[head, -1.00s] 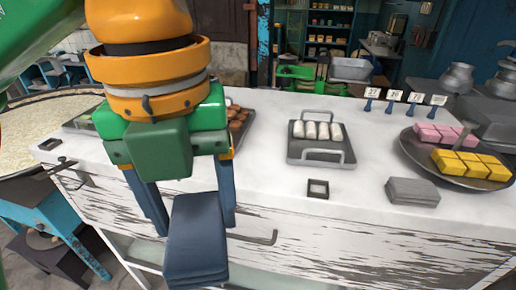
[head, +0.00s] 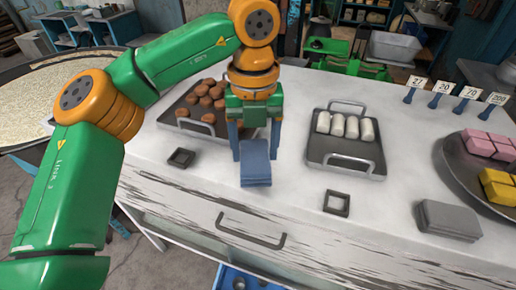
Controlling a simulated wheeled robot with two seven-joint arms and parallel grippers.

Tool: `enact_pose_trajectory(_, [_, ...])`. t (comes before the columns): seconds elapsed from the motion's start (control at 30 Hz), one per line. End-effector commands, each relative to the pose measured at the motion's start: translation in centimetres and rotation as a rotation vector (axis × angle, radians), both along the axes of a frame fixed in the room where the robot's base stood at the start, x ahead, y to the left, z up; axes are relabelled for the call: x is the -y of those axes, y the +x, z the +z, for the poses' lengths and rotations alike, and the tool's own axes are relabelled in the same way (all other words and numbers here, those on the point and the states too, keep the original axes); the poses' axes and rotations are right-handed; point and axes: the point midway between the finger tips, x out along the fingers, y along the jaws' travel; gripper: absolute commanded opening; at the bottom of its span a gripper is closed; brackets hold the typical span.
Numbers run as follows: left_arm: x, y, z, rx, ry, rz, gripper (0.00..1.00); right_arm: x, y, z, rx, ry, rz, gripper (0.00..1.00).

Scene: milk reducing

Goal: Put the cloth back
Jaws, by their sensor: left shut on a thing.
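A folded dark blue cloth (head: 256,172) is between the two fingers of my left gripper (head: 255,152), which is shut on it. The cloth is over the white countertop, between the tray of brown pieces and the tray of white rolls. I cannot tell whether its underside touches the counter. My right gripper is not in view.
A tray of round brown pieces (head: 205,97) lies left of the gripper. A metal tray (head: 345,163) with white rolls lies to its right. Small dark square frames (head: 182,158) (head: 337,203), a grey folded stack (head: 448,219) and a plate of pink and yellow blocks (head: 453,160) also stand on the white counter (head: 295,185).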

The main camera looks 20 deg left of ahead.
Motion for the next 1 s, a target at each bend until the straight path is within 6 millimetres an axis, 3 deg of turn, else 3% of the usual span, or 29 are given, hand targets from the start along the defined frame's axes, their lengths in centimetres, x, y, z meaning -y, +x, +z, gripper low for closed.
enact_pose_trajectory(0.1, [-0.2,1.1,-1.0,-0.003,0.003,0.001,0.25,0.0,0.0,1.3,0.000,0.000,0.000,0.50])
enact_pose_trajectory(0.27, [-0.1,1.0,-4.0,-0.001,0.002,-0.001,0.25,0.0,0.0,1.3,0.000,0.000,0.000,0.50])
enact_pose_trajectory(0.57, [-0.1,1.0,-4.5,0.002,0.000,0.000,0.25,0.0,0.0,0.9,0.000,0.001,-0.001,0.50])
enact_pose_trajectory(0.6, [-0.1,1.0,-4.6,0.002,0.001,0.000,0.72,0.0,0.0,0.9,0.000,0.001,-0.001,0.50])
enact_pose_trajectory(0.7, [-0.1,1.0,-4.5,0.002,0.001,0.000,0.99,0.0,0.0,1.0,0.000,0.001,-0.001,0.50])
enact_pose_trajectory(1.0, [-0.1,1.0,-4.2,0.002,0.000,0.000,0.99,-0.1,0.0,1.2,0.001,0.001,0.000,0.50])
